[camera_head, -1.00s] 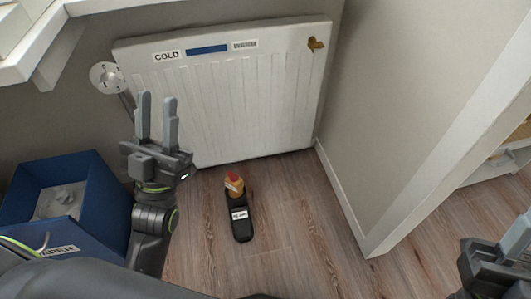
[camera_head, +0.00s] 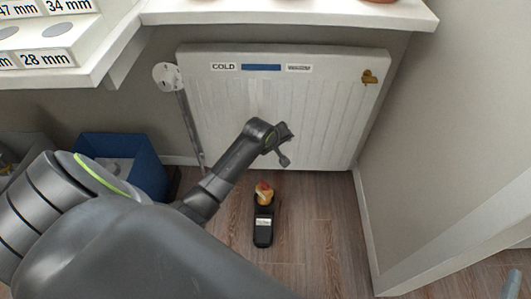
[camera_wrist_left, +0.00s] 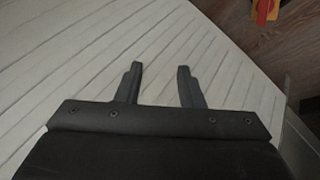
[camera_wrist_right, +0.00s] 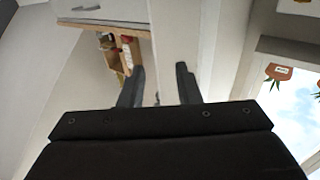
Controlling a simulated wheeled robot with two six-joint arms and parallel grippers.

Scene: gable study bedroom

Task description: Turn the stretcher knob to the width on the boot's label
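A black item with a white label (camera_head: 263,222), perhaps the boot, lies on the wooden floor in front of the radiator. A yellow-and-red knob-like part (camera_head: 264,193) is at its far end; it also shows at the top right of the left wrist view (camera_wrist_left: 264,10). The label is too small to read. My left gripper (camera_head: 285,143) is above and beyond the knob, in front of the radiator, apart from both it and the black item. Its fingers (camera_wrist_left: 160,70) are spread and empty. My right gripper (camera_wrist_right: 160,70) is open and empty, far to the right.
A white radiator (camera_head: 320,120) with a COLD label and a dial valve (camera_head: 167,77) stands behind. A white shelf (camera_head: 110,45) at upper left carries 47 mm, 34 mm and 28 mm labels. A blue bin (camera_head: 140,165) is at left, a wall (camera_head: 440,130) at right. Floor right of the black item is clear.

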